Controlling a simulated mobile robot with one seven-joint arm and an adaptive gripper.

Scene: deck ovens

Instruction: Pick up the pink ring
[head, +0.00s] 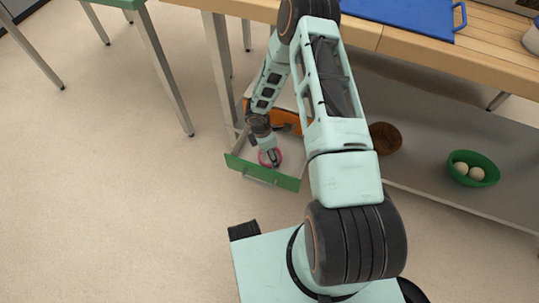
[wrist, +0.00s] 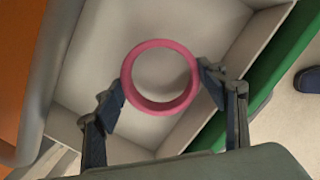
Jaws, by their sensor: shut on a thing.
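The pink ring (wrist: 133,92) sits between my gripper's two fingers in the wrist view, with its opening facing the camera. My gripper (wrist: 166,88) is shut on the ring, one finger against each side. Behind the ring is the pale inside of an open drawer. In the head view the ring (head: 263,160) shows as a pink band at my gripper (head: 270,158), within the drawer's outline. I cannot tell whether the ring touches the drawer floor.
The drawer's green front (head: 262,172) is pulled out under the wooden table. An orange object (head: 288,118) lies at the drawer's back. A brown bowl (head: 385,138) and a green bowl (head: 461,174) with two eggs stand on the lower shelf.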

